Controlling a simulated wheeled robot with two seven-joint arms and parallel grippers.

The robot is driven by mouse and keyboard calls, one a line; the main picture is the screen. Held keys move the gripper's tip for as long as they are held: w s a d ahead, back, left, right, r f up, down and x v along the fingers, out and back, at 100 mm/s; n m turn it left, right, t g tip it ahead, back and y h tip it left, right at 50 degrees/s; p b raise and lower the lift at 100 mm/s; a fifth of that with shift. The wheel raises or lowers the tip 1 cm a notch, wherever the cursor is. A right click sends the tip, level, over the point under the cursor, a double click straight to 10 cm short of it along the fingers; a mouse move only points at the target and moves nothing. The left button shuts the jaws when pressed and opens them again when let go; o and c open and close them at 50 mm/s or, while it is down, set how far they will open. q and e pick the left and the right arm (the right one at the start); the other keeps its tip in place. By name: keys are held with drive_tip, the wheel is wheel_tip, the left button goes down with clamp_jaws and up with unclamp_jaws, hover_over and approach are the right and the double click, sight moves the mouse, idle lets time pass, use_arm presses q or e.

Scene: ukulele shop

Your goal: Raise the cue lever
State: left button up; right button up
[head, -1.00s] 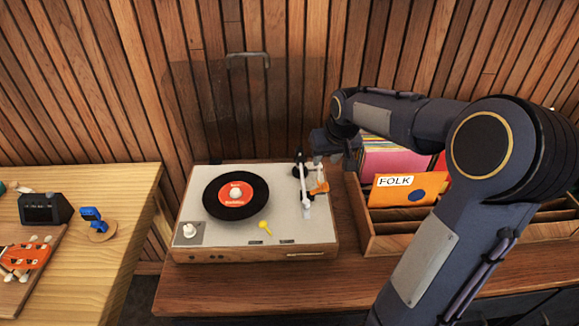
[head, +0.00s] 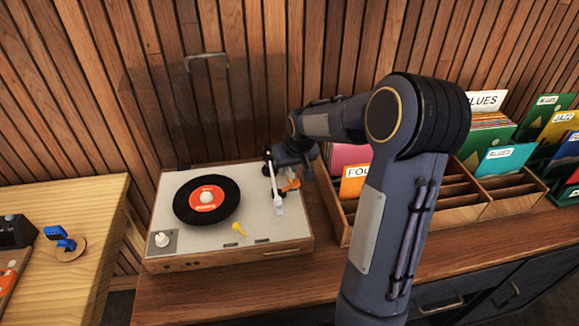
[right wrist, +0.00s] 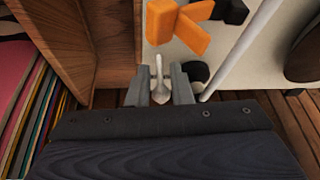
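The record player (head: 205,250) has a black record with an orange label (head: 207,198) and a white tonearm (head: 275,190) at its right side. In the right wrist view a small pale lever with a rounded end, seemingly the cue lever (right wrist: 159,70), stands between the two grey fingertips of my right gripper (right wrist: 160,84). In the head view the right gripper (head: 284,168) is at the player's back right corner, and the lever is too small or hidden there. My left gripper is out of view.
An orange part (head: 291,184) sits close by the tonearm, and it also shows just ahead of the fingers (right wrist: 180,25). A wooden record crate (head: 345,228) stands close on the right. A slatted wall is behind.

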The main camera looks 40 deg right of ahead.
clamp_jaws()
drive_tip(key=g+p, duration=0.1)
drive_tip(key=p, duration=0.2)
drive_tip(key=shift+w+d+r+g+y, duration=0.15)
drive_tip(key=shift+w+r+g+y, duration=0.1)
drive_tip(key=shift+g+y, duration=0.15)
drive_tip(key=shift+w+f+p, duration=0.1)
drive_tip(key=shift+f+p, duration=0.15)
drive_tip(key=shift+p, duration=0.15)
drive_tip(key=shift+o, duration=1.8)
unclamp_jaws()
drive_tip(key=v, duration=0.7)
drive_tip(key=shift+r, duration=0.4)
